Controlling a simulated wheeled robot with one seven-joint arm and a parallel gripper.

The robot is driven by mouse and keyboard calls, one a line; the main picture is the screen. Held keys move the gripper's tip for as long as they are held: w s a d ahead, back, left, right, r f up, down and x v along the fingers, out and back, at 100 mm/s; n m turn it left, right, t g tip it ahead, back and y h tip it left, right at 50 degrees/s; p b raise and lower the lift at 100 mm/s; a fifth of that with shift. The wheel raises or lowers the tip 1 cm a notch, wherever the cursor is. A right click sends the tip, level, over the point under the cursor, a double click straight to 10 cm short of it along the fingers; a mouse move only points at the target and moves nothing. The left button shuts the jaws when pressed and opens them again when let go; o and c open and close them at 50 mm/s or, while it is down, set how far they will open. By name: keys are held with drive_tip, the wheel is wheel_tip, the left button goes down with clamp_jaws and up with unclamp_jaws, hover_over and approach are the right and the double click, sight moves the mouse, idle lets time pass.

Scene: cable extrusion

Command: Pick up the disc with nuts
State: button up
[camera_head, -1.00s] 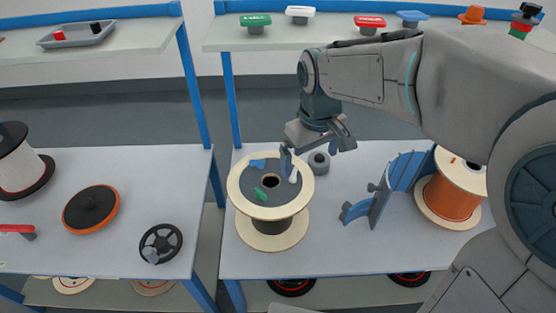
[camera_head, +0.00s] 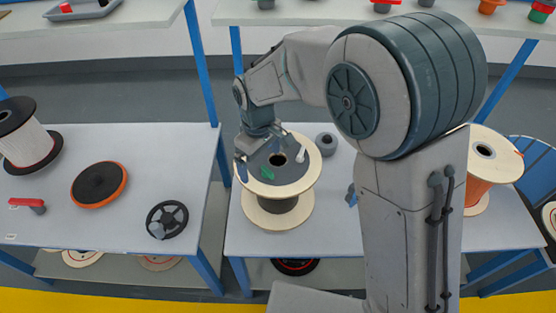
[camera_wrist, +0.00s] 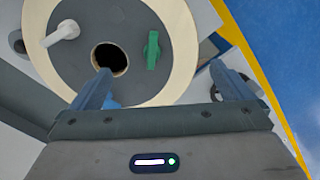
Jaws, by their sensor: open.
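A dark grey disc (camera_head: 287,179) lies on top of a pale wooden spool (camera_head: 279,213) on the right table. A blue piece (camera_wrist: 110,104), probably another nut, is partly hidden by my left finger. My gripper (camera_wrist: 163,82) is open and empty, its fingers pointing at the near part of the disc. In the head view my gripper (camera_head: 262,157) is over the disc's upper left side, covering part of it.
A grey ring (camera_head: 326,145) stands close behind the spool. An orange cable spool (camera_head: 480,183) is at the right, partly behind my arm. The left table holds a black-orange disc (camera_head: 99,184), a black handwheel (camera_head: 167,219) and a red handle (camera_head: 27,203).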

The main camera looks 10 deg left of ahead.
sight(260, 176)
drive_tip(key=shift+a+f, duration=0.15)
drive_tip(key=shift+f, duration=2.5)
drive_tip(key=c, duration=0.9)
drive_tip(key=shift+r, duration=0.1)
